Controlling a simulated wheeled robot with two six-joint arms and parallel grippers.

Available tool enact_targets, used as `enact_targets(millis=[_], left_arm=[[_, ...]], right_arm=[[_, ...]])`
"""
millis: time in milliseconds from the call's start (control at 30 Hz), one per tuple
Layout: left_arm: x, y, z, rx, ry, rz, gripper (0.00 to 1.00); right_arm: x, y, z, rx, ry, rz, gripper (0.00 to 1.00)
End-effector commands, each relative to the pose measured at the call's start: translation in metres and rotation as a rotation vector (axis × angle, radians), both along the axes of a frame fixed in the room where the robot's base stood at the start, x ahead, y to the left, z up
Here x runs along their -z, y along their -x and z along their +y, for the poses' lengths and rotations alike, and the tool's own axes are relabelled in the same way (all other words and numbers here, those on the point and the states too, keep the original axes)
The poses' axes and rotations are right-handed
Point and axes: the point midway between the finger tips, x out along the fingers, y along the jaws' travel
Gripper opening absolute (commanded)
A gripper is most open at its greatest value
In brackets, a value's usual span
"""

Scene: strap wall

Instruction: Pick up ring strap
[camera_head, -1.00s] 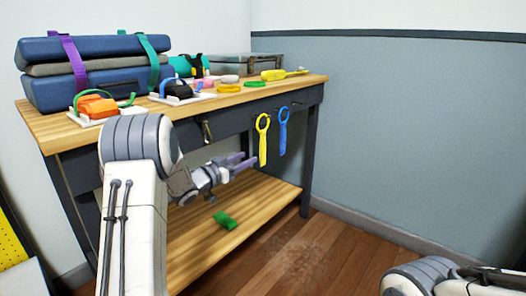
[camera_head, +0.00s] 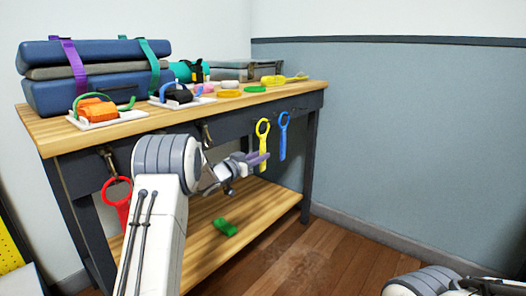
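Three ring straps hang from the front of the workbench. The yellow strap (camera_head: 263,136) and the blue strap (camera_head: 283,140) hang side by side near the right end. The red strap (camera_head: 118,200) hangs at the left, partly hidden behind my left arm. My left gripper (camera_head: 258,159) reaches along the bench front, its purple fingers at the lower tail of the yellow strap. They overlap it in the picture; I cannot tell whether they touch it or how far apart they are. My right gripper is out of view; only part of that arm shows at bottom right.
The workbench top (camera_head: 50,138) carries blue cases (camera_head: 80,92) bound with straps, an orange ratchet (camera_head: 96,107), a black one (camera_head: 178,94) and small coloured rolls. A green piece (camera_head: 225,227) lies on the lower shelf (camera_head: 262,205). The floor at right is clear.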

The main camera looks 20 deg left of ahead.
Motion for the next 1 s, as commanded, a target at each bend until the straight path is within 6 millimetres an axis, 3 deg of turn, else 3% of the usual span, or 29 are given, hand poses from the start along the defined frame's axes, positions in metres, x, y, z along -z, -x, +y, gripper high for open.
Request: enact_targets(millis=[33,67,467,833,1000], left_arm=[[0.000,0.000,0.000,0.000,0.000,0.000,0.07],[0.000,0.000,0.000,0.000,0.000,0.000,0.00],[-0.003,0.000,0.000,0.000,-0.001,-0.001,0.00],[-0.045,0.000,0.000,0.001,-0.001,-0.003,0.00],[-0.039,0.014,-0.039,0.006,0.002,0.002,0.00]], right_arm=[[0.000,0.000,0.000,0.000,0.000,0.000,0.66],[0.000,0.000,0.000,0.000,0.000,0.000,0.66],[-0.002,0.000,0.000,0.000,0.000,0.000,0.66],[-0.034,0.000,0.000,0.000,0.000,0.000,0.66],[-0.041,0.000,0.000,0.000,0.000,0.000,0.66]])
